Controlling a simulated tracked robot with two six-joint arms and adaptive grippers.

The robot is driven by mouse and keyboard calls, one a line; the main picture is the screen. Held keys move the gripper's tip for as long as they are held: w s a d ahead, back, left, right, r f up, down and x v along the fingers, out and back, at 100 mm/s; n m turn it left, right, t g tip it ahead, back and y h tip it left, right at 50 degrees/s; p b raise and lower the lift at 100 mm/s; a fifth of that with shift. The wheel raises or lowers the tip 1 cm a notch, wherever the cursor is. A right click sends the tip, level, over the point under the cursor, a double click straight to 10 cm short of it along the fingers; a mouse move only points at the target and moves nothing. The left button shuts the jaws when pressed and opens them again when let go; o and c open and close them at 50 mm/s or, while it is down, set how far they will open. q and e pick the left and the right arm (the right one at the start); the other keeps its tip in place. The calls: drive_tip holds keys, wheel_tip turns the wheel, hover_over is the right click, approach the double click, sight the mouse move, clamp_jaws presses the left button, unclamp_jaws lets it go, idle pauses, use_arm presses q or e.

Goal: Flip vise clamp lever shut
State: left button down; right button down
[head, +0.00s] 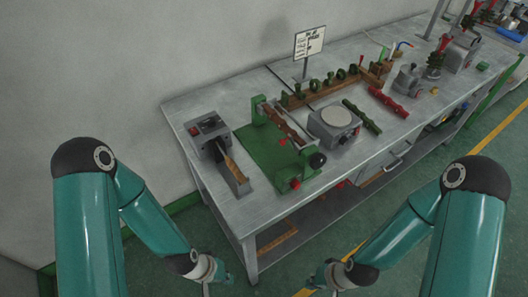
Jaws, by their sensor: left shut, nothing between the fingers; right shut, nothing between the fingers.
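A green clamping fixture (262,147), which looks like the vise, sits on the near part of the metal workbench. It has upright green end blocks, a red-brown bar between them and red knobs. My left gripper (207,284) hangs low at the bottom edge, shut, empty and partly cut off. My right gripper (318,280) is low in front of the bench, shut and empty. Both are well apart from the fixture.
The workbench (190,103) holds a grey box with a trough (212,135), a grey unit with a round pale plate (335,121), red (388,102) and green (362,117) bars, and a sign (309,41). The wall is behind; open floor lies in front.

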use_arm(q)
drive_tip(key=shift+s+r, duration=0.1)
drive_tip(key=shift+s, duration=0.2)
